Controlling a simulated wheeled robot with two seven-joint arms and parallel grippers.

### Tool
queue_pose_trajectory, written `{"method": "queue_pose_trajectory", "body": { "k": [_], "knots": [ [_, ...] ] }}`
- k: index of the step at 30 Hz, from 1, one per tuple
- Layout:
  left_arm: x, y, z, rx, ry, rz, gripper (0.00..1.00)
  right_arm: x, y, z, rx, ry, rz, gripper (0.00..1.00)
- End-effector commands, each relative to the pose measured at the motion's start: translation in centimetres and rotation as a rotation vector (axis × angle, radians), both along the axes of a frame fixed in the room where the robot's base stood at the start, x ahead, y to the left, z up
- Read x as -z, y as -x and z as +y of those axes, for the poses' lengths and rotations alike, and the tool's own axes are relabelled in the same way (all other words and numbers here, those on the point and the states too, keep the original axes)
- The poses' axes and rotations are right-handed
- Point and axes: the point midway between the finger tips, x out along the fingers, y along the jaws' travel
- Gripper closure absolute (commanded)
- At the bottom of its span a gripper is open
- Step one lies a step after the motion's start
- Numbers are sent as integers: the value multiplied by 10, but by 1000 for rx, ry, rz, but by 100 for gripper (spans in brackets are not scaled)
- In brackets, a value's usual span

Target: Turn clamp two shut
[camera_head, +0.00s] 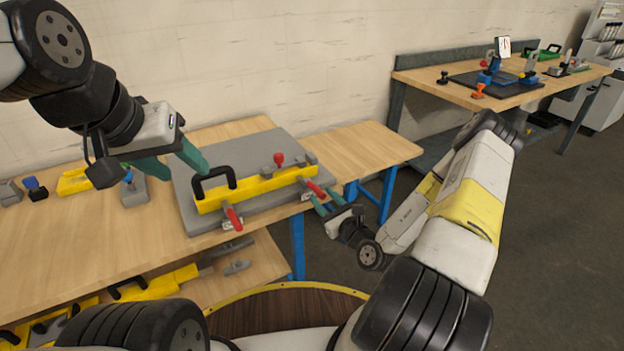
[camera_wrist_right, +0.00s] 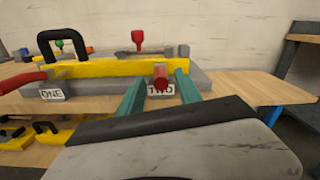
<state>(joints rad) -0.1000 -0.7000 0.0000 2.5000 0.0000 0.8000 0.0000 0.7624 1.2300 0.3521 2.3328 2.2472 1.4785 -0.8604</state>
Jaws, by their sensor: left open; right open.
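Clamp two's red handle (camera_head: 315,188) sits at the right end of the yellow bar (camera_head: 255,188) on the grey plate (camera_head: 190,213). In the right wrist view the handle (camera_wrist_right: 160,76) points toward the camera, above the label TWO (camera_wrist_right: 161,89). My right gripper (camera_head: 322,206) is open, its teal fingers on either side of the handle; I cannot tell whether they touch it. Clamp one's red handle (camera_head: 233,218) hangs at the front left, beside the label ONE (camera_wrist_right: 51,94). My left gripper (camera_head: 178,163) is open and empty, above the plate's left part.
A black arched handle (camera_head: 213,182) and a red knob (camera_head: 279,159) stand up along the bar. A grey block with a blue knob (camera_head: 132,188) is left of the plate. Yellow parts (camera_head: 160,285) lie on a lower shelf. The tabletop (camera_head: 370,150) at right is clear.

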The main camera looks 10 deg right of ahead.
Motion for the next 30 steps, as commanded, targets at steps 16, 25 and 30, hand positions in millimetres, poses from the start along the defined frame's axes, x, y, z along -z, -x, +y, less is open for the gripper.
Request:
{"method": "queue_pose_trajectory", "body": {
  "k": [16, 25, 30],
  "knots": [
    [0, 0, 0, 0, 0, 0, 49, 0, 45, -17, 1, 0, -1, 59],
    [0, 0, 0, 0, 0, 0, 49, -4, 44, -15, -12, 2, -8, 59],
    [0, 0, 0, 0, 0, 0, 49, -46, 42, 8, -164, 39, -97, 59]
  ]
}}
